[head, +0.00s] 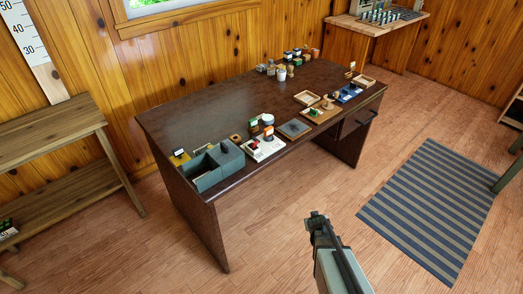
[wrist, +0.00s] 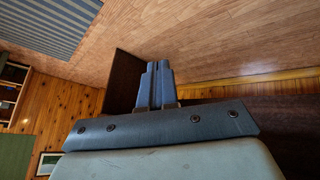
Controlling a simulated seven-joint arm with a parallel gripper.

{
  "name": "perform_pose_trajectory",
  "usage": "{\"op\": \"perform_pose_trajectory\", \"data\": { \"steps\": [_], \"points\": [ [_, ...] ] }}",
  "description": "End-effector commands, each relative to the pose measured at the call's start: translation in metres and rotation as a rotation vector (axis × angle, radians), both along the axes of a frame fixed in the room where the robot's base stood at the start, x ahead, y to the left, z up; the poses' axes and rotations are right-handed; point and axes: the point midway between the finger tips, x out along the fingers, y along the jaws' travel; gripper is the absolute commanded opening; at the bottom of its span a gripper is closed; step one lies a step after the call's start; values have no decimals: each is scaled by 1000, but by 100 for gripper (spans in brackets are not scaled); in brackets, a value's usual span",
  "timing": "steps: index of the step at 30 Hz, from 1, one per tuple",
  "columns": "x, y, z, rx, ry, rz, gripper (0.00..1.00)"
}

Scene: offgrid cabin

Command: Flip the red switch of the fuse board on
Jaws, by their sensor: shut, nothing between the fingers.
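A small white board (head: 266,153) lies near the front edge of the dark desk, left of its middle. A small red part (head: 254,143) shows on its left side; it may be the red switch of the fuse board, but it is too small to tell its position. My gripper (head: 316,217) is out over the floor in front of the desk, well apart from the board. In the wrist view the fingers of my gripper (wrist: 155,68) are together and hold nothing. The board does not show in the wrist view.
The dark desk (head: 200,110) has a grey-green open box (head: 208,178) left of the board and a grey square plate (head: 295,128) right of it. Trays and small items stand farther right and back. A wooden shelf (head: 50,135) stands left.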

Motion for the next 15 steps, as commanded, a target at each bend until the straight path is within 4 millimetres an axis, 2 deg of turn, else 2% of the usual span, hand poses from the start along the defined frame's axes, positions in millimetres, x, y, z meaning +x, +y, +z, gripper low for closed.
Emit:
{"op": "perform_pose_trajectory", "data": {
  "steps": [1, 6, 9, 15],
  "points": [
    [14, 3, 7, 6, -60, 19, 0],
    [52, 20, 36, 46, -264, 94, 0],
    [68, 32, 54, 79, -378, 143, 0],
    [88, 59, 90, 163, -588, 252, 0]
  ]
}}
